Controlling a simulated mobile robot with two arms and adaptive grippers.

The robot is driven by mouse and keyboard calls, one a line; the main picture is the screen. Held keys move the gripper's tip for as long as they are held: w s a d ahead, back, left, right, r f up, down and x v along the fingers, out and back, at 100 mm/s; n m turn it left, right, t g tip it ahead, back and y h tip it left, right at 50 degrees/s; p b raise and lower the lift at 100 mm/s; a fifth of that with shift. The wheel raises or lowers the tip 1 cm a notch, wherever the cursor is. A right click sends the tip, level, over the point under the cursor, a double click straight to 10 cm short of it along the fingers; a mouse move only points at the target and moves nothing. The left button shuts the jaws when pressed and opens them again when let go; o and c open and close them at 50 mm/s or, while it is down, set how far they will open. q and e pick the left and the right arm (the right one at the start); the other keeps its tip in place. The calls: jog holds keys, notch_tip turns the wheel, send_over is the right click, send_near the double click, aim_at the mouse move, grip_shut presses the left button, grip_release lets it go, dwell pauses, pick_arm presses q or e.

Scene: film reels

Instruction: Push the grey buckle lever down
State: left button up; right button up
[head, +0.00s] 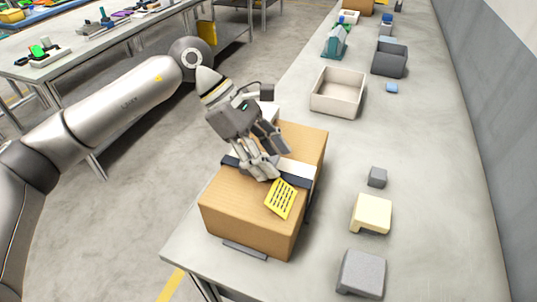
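A brown cardboard box (245,205) stands on the near part of the grey table. A black strap (297,180) runs across its top. My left gripper (272,162) comes in from the upper left, with its fingers pointing down at the strap near the middle of the box top. Its fingers cover this spot, and I cannot make out the grey buckle lever apart from them. Whether the fingers touch it, or are open or shut, I cannot tell. My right gripper is not in view.
To the right stand a small grey block (377,177), a cream block (371,213) and a grey block (361,273). A pale open bin (337,103) stands behind. The table's right strip is clear.

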pick_arm(q)
jog(key=v, duration=1.2)
jog(key=shift+c, duration=0.3)
